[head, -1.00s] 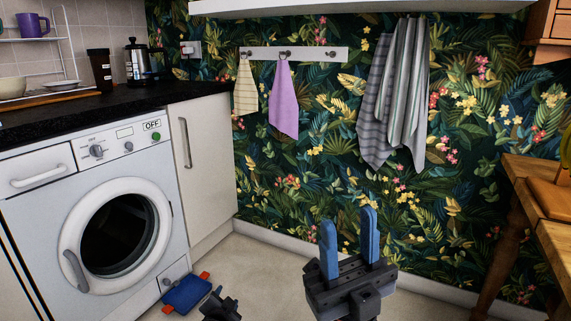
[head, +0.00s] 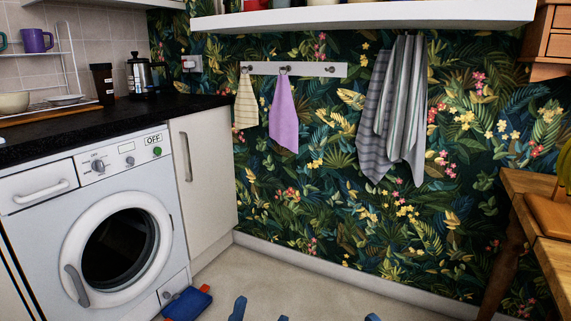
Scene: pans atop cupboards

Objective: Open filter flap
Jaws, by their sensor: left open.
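The white washing machine (head: 45,235) stands at the left, with its round door shut. The filter flap (head: 173,288) is the small panel at its lower right corner, partly hidden by a blue and red object; it looks shut. My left gripper (head: 260,312) is at the bottom edge, right of the flap and apart from it. Only its blue fingertips show, spread and with nothing seen between them. A single blue fingertip of what looks like my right gripper (head: 372,317) shows further right; the rest is out of frame.
The blue and red object (head: 188,303) lies low in front of the flap; I cannot tell what it is. A white cupboard (head: 203,180) adjoins the machine. The pale floor (head: 300,285) is clear near the wall. A wooden table (head: 535,215) stands at the right.

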